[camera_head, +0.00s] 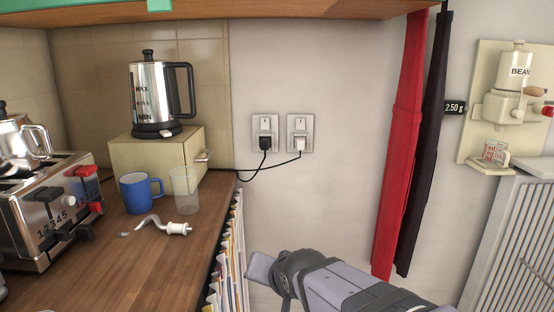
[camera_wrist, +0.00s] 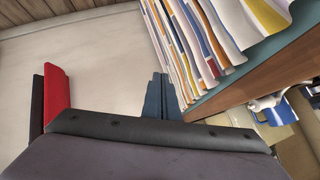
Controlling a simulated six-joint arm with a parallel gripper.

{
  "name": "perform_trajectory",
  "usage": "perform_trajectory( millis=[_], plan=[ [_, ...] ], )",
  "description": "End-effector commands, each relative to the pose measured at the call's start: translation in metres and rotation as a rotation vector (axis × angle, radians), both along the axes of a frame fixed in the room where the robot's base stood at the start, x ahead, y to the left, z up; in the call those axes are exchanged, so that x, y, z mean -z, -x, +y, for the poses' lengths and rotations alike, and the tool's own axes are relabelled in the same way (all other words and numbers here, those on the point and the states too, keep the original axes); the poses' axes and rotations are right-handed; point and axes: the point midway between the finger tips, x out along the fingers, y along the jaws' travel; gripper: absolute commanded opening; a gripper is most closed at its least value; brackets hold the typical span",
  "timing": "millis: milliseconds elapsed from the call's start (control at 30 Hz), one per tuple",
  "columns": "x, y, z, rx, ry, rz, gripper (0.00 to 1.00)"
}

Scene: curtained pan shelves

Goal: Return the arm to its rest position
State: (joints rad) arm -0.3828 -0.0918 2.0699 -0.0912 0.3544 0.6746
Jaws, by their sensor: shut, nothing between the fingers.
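My gripper shows in the wrist view (camera_wrist: 159,92) as two dark blue-grey fingers pressed together, with nothing between them. In the head view my grey arm comes in from the bottom edge, and its end (camera_head: 260,268) is just right of the counter's striped curtain (camera_head: 230,250), in front of the pale wall. The fingertips are not clear in that view. In the wrist view the striped curtain (camera_wrist: 195,45) hangs close beyond the fingers, apart from them as far as I can tell.
The wooden counter (camera_head: 110,255) on the left holds a toaster (camera_head: 50,215), a blue mug (camera_head: 141,192), a clear cup (camera_head: 185,190), a white-handled crank (camera_head: 165,226) and a kettle (camera_head: 155,95) on a cream box. Red (camera_head: 402,150) and dark cloths hang right. Open room lies between.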

Motion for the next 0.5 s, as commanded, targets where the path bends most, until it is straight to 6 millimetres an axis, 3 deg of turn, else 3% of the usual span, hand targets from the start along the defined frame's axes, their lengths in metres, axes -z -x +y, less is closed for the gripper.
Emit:
perform_trajectory(
  millis=[33,200,300,500],
  plan=[
    [0.023,0.010,-0.028,0.005,0.070,0.055,0.00],
    [0.093,0.067,-0.101,-0.032,0.249,0.276,0.00],
    [0.126,0.113,-0.133,-0.072,0.313,0.420,0.00],
    [0.172,0.216,-0.171,-0.179,0.350,0.699,0.00]
  ],
)
